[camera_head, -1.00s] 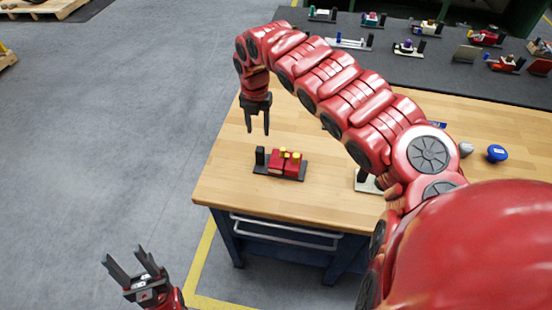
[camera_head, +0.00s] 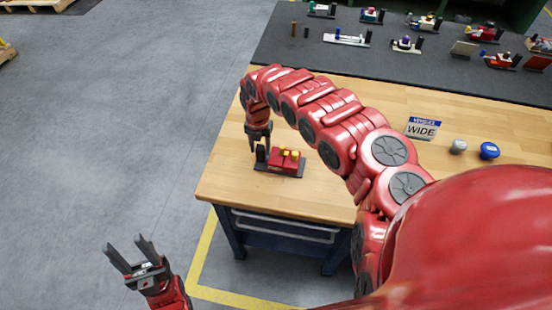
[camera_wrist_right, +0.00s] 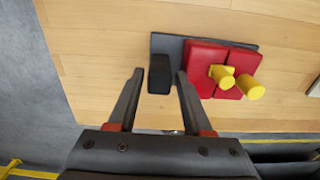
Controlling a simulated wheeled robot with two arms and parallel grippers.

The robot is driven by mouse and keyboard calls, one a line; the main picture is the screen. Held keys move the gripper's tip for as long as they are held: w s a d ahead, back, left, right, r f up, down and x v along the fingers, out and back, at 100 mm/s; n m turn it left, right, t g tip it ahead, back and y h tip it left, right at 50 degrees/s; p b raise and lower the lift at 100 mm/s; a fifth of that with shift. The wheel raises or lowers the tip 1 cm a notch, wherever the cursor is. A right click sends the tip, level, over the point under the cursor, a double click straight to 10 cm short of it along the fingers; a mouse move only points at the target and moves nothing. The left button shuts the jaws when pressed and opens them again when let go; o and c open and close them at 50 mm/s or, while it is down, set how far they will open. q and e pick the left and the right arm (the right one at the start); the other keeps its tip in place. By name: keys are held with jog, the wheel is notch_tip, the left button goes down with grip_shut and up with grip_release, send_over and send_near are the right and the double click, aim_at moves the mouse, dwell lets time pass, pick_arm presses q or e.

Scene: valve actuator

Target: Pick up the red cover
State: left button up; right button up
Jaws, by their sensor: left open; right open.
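The red cover (camera_head: 284,160) sits on a dark base (camera_head: 294,173) on the wooden table, with yellow knobs on top. In the right wrist view the red part (camera_wrist_right: 205,62) shows as two red blocks side by side with two yellow pegs. A black upright post (camera_wrist_right: 159,74) stands at one end of the base. My right gripper (camera_wrist_right: 157,78) is open, its fingers on either side of the post in that view; I cannot tell whether they touch it. It also shows in the head view (camera_head: 259,148), just behind the post. My left gripper (camera_head: 133,256) is open and empty, left of the table.
The wooden table (camera_head: 225,185) has free room in front of the base. Several assemblies stand on the dark mat (camera_head: 290,62) behind.

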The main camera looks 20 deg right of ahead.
grip_shut()
dwell(1.4)
